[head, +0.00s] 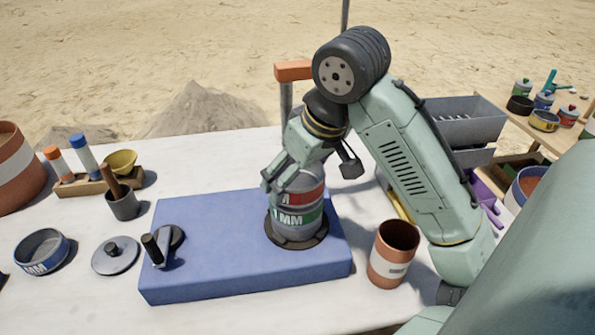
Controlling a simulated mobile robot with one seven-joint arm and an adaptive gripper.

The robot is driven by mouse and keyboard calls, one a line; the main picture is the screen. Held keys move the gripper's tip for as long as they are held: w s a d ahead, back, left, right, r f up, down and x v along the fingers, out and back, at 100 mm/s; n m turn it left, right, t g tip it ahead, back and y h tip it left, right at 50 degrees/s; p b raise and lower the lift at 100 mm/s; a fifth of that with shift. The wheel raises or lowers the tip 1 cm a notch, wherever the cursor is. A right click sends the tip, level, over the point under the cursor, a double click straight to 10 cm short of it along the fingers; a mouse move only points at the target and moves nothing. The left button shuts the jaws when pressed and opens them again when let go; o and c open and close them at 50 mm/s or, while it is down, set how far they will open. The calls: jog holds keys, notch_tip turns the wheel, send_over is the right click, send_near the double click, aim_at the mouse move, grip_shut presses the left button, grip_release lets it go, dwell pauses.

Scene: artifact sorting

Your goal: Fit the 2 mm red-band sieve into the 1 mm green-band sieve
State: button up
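The red-band sieve (307,194) is upright on top of the green-band sieve (299,222), whose label reads 1 MM. Their bands show one above the other; I cannot tell whether the upper rim is seated inside the lower one. The green-band sieve stands on a dark round base (322,236) on the blue block (215,240). My gripper (283,178) is at the top of the red-band sieve, with a finger on its left side. The other finger is mostly hidden, so I cannot tell whether it grips the sieve.
A blue-band sieve (40,253) and a grey lid (115,256) lie left of the block. A black-handled tool (157,251) rests on the block's left end. An orange cup (392,257) stands close right of the block. The block's middle is clear.

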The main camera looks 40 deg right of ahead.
jog(key=shift+f+b, duration=0.3)
jog(key=shift+f, duration=0.25)
jog(key=o, duration=1.1)
jog(key=shift+r, duration=0.1)
jog(key=v, duration=1.1)
jog(key=shift+s+r, duration=0.25)
jog(key=shift+r, duration=0.1)
